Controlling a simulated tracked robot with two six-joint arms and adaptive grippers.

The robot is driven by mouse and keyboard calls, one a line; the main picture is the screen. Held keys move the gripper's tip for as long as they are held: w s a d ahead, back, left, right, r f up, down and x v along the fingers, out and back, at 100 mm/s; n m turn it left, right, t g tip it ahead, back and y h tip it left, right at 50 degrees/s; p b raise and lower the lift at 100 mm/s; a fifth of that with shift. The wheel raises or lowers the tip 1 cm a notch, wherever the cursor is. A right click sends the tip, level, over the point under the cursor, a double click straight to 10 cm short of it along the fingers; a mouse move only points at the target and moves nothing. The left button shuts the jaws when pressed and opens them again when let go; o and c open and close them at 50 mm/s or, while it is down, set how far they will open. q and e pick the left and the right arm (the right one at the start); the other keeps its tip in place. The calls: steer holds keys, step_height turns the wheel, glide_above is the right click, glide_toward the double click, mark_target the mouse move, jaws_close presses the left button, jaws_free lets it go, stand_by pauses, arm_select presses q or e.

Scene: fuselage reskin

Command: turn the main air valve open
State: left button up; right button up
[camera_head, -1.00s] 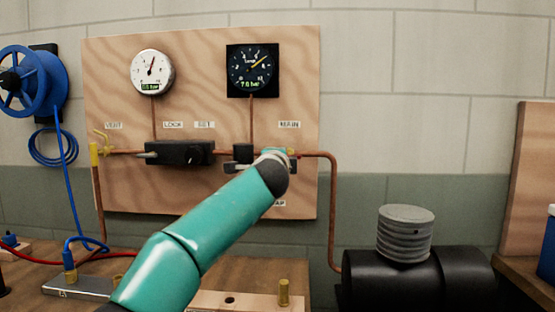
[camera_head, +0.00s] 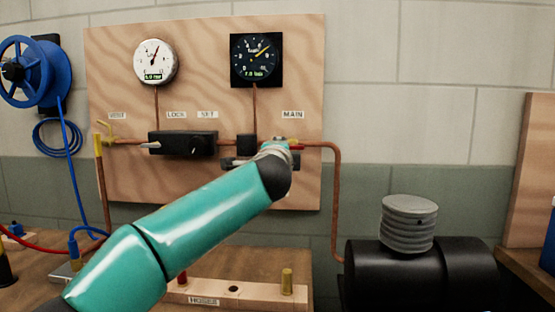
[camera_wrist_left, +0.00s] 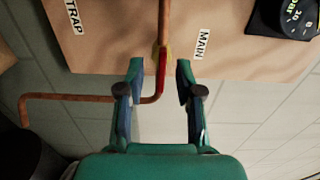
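The main air valve has a red handle (camera_wrist_left: 162,72) and a brass-yellow body (camera_wrist_left: 165,50) on the copper pipe, beside the MAIN label (camera_wrist_left: 203,43). In the left wrist view my left gripper (camera_wrist_left: 160,65) is open, with one finger on each side of the red handle and visible gaps to both fingers. The handle lies roughly in line with the pipe's vertical run in that view. My right gripper is not in view.
The wooden panel (camera_head: 210,80) carries a white gauge (camera_head: 155,61), a dark gauge (camera_head: 256,60) and a black regulator block (camera_head: 183,144) left of the valve. A copper pipe (camera_head: 337,200) drops to a black compressor tank (camera_head: 400,275). A blue hose reel (camera_head: 35,72) hangs at left.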

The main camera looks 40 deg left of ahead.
arm_select(q)
steer(key=v, duration=0.7)
steer(key=shift+f, duration=0.15)
